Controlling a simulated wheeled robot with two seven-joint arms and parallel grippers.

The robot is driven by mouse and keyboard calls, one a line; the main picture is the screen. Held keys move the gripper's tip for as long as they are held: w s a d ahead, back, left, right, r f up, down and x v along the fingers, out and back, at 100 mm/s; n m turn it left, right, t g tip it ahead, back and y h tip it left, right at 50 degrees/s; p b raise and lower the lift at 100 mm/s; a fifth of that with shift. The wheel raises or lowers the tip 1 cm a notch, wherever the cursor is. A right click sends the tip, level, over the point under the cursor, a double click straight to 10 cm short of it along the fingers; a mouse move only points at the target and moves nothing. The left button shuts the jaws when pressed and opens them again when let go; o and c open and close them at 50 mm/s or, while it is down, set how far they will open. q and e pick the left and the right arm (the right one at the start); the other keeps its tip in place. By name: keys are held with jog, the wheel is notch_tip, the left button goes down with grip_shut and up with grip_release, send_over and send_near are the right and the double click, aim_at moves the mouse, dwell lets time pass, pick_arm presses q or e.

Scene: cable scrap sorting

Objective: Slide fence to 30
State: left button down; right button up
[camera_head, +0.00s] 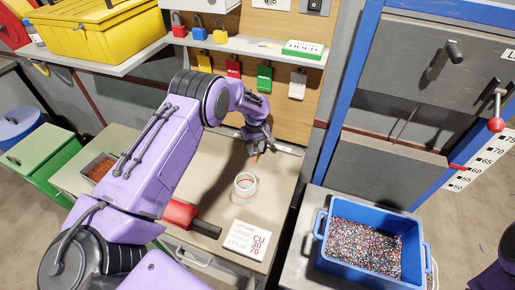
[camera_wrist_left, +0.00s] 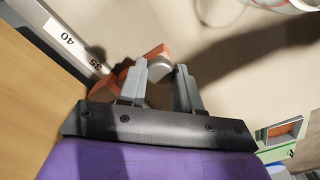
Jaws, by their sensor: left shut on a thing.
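The fence is an orange block with a grey part (camera_wrist_left: 156,51), seen in the wrist view against a white scale strip (camera_wrist_left: 80,52). The strip shows 40 and 35, and the fence's orange end lies by the 35 mark. My left gripper (camera_wrist_left: 165,75) is shut on the fence, which is partly hidden behind its fingers. In the head view my left gripper (camera_head: 258,148) is low at the back of the bench, and only a bit of orange shows under it. My right gripper is out of view.
On the bench (camera_head: 213,170) are a white ring (camera_head: 245,185), a lettered card (camera_head: 249,238), a red-and-black handled item (camera_head: 190,215) and a tray of copper-coloured scrap (camera_head: 97,168). A blue bin (camera_head: 323,226) of granules stands at right. Padlocks and tags hang behind.

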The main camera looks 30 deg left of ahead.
pick_arm(q)
jog(key=c, duration=0.8)
grip_release()
notch_tip(320, 180, up, 10)
jog(key=shift+r+b, duration=0.2)
jog(key=shift+b, duration=0.85)
